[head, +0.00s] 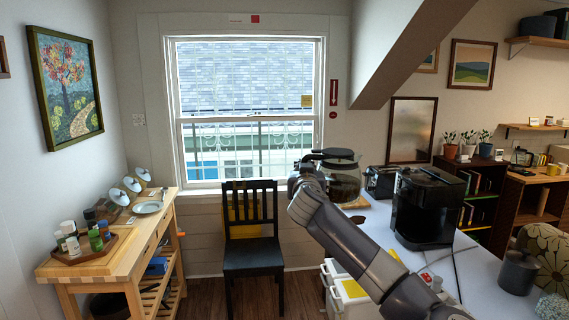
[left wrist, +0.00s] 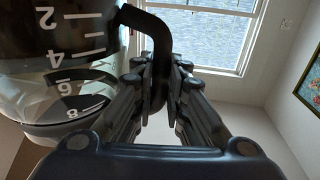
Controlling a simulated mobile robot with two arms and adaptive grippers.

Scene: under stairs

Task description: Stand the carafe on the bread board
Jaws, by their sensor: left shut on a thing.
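The glass carafe (head: 343,184) has a black lid and shows beside my left gripper, over the far left part of the white counter. In the left wrist view its glass (left wrist: 62,85) with white number marks fills the left side. My left gripper (head: 300,178) is shut on the carafe's black handle; the handle (left wrist: 159,50) passes between the fingers in the left wrist view. A tan wooden edge, likely the bread board (head: 357,203), shows just below the carafe, mostly hidden. I cannot tell if the carafe touches it. My right gripper is out of view.
A black coffee maker (head: 425,207) and a toaster (head: 381,182) stand right of the carafe on the white counter (head: 478,262). A dark canister (head: 518,272) is near the front right. A black chair (head: 252,240) stands left of the counter.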

